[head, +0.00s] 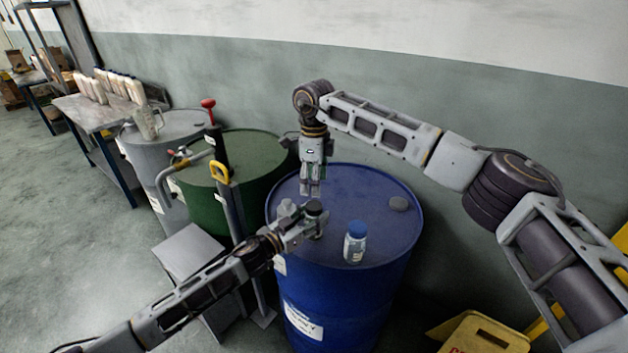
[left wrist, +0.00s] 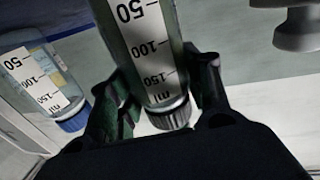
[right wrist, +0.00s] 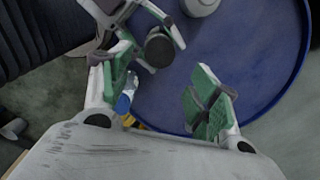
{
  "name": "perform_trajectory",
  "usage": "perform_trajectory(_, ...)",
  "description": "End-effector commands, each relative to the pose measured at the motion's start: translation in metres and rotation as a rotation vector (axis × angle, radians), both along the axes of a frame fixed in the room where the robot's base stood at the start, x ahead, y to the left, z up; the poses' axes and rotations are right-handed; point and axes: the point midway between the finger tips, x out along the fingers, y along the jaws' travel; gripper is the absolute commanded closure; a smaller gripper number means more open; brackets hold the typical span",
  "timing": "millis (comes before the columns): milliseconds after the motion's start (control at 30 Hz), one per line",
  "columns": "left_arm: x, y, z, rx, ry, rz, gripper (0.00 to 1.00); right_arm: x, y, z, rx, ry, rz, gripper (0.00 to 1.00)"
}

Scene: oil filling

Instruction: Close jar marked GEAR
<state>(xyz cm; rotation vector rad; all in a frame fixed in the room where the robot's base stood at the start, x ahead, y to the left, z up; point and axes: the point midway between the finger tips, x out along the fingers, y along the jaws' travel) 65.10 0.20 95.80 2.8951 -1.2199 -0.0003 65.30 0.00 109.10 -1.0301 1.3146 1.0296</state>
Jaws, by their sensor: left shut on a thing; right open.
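My left gripper (head: 308,222) is shut around a clear jar just above the blue barrel top. The held jar (left wrist: 148,45) fills the left wrist view, with ml marks and a dark grey cap (left wrist: 172,114). The dark round top (right wrist: 159,49) also shows in the right wrist view; I cannot tell whether it is tight. My right gripper (head: 311,190) is open and empty, pointing down above and behind the held jar; its spread fingers (right wrist: 160,97) show in the right wrist view. A blue-capped jar (head: 355,243) stands on the barrel. No GEAR marking is readable.
The blue barrel (head: 350,185) has a raised bung (head: 398,204) at right and another near my left gripper. A green barrel (head: 245,160) with a hand pump (head: 219,160) and a grey barrel (head: 165,128) stand left. A yellow object (head: 482,335) is on the floor.

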Motion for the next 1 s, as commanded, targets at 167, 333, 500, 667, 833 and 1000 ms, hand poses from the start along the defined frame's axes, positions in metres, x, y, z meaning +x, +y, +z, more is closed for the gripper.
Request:
perform_trajectory(167, 0.0, 0.0, 0.0, -0.001, 0.001, 0.0, 1.0, 0.0, 0.0, 0.0, 0.0, 0.0, 0.008, 0.39)
perform_trajectory(333, 0.0, 0.0, 0.0, -0.001, 0.001, 0.0, 1.0, 0.0, 0.0, 0.0, 0.0, 0.0, 0.007, 0.39)
perform_trajectory(500, 0.0, 0.0, 0.0, -0.001, 0.001, 0.0, 1.0, 0.0, 0.0, -0.002, 0.0, 0.0, 0.006, 0.39)
perform_trajectory(667, 0.0, 0.0, 0.0, -0.001, 0.001, 0.0, 1.0, 0.0, 0.0, -0.011, 0.0, 0.002, 0.006, 0.39)
perform_trajectory(833, 0.0, 0.0, 0.0, -0.001, 0.001, 0.0, 1.0, 0.0, 0.0, -0.027, 0.0, 0.002, 0.005, 0.39)
perform_trajectory(1000, 0.0, 0.0, 0.0, -0.001, 0.001, 0.0, 1.0, 0.0, -0.001, -0.047, -0.001, 0.002, 0.005, 0.39)
